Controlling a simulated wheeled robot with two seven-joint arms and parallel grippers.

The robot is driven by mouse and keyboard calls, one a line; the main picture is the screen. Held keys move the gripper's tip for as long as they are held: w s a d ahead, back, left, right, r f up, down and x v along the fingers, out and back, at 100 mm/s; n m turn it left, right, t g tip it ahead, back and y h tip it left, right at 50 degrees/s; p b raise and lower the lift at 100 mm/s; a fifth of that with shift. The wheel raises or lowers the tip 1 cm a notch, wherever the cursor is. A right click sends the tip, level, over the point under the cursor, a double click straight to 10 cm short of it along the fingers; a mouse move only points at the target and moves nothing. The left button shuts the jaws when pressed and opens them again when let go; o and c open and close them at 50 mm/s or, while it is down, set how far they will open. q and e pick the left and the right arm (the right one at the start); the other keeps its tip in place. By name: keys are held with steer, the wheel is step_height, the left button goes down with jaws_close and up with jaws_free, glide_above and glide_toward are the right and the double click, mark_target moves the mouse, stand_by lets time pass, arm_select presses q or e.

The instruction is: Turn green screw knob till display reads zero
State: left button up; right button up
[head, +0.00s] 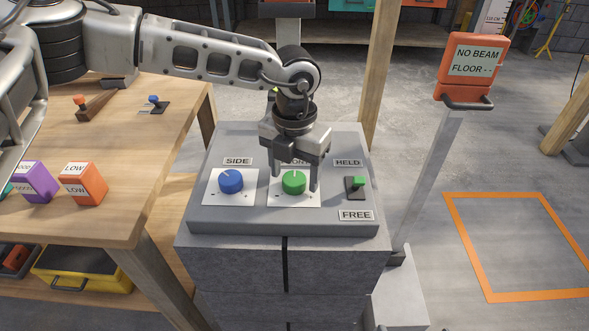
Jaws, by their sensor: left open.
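The green knob (293,182) sits on a white plate on the grey control panel (218,141). My left gripper (296,178) is over it, fingers pointing down, open, with one finger on each side of the knob. I cannot tell whether the fingers touch it. The gripper body hides most of the label above the knob. The display (476,60) is an orange box on a post at the right and reads "NO BEAM FLOOR - -". My right gripper is not in view.
A blue knob (231,181) under the label "SIDE" is left of the green one. A small green-topped switch (356,184) stands at right between "HELD" and "FREE". A wooden table (120,130) with orange and purple blocks is at left. An orange square (487,297) marks the floor.

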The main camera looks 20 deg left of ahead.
arm_select(q)
steer(key=shift+f, duration=0.1)
steer(key=c, duration=1)
steer(key=shift+o, duration=0.2)
steer(key=shift+m, duration=0.4)
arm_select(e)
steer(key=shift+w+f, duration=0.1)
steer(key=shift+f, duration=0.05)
arm_select(q)
steer(key=m+b, duration=0.1)
steer(key=m, duration=0.1)
steer(key=shift+m+b, duration=0.75)
steer(key=shift+m, duration=0.55)
steer(key=shift+m+b, duration=0.3)
steer(key=shift+m, duration=0.4)
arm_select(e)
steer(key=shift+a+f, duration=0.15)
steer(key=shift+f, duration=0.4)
arm_select(q)
steer(key=shift+m, duration=0.3)
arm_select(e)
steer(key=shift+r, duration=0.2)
